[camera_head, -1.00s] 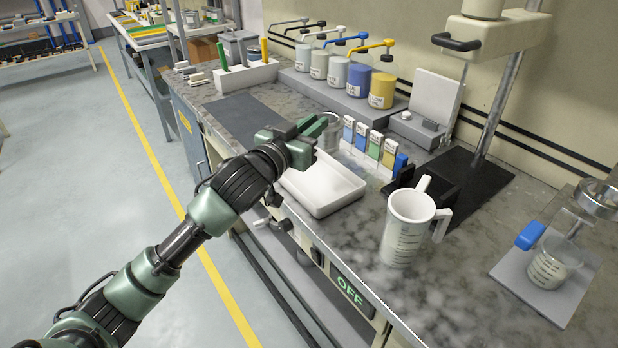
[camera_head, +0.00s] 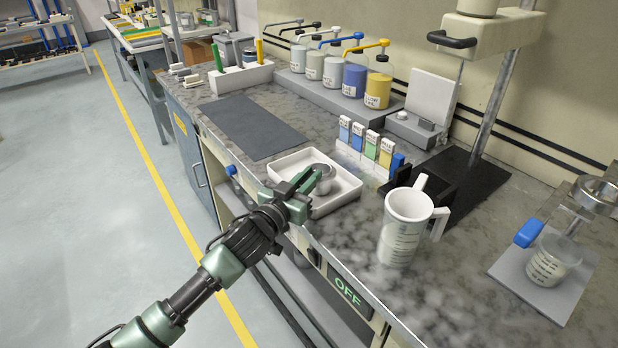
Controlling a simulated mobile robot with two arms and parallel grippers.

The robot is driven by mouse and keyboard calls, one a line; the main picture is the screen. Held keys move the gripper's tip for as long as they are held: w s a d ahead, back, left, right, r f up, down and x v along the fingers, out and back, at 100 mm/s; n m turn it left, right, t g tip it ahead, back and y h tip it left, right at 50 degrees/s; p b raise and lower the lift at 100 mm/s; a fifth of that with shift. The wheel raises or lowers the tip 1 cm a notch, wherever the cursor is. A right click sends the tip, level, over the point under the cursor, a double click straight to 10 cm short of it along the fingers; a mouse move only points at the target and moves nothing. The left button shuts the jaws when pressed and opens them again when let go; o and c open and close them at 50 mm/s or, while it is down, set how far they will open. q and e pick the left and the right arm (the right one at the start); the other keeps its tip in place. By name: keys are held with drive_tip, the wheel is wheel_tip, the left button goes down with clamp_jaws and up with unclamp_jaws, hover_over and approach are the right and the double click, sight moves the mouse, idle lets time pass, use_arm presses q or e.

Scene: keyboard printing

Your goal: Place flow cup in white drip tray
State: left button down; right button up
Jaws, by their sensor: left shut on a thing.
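The flow cup (camera_head: 322,172) is a small grey metal cup. My left gripper (camera_head: 308,181) is shut on it and holds it over the white drip tray (camera_head: 350,186), within the tray's outline. I cannot tell whether the cup touches the tray floor. The tray is a shallow white rectangle near the front edge of the counter, and my gripper and wrist hide part of its front left. My right gripper is not in view.
A white measuring jug (camera_head: 402,232) stands right of the tray. Several coloured cartridges (camera_head: 372,146) stand behind it. A dark mat (camera_head: 252,126) lies to the left. A stand with a clear beaker (camera_head: 552,262) is at far right.

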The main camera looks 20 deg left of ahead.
use_arm(q)
drive_tip(key=c, duration=1.8)
unclamp_jaws()
drive_tip(key=shift+f, duration=0.2)
drive_tip(key=o, duration=0.4)
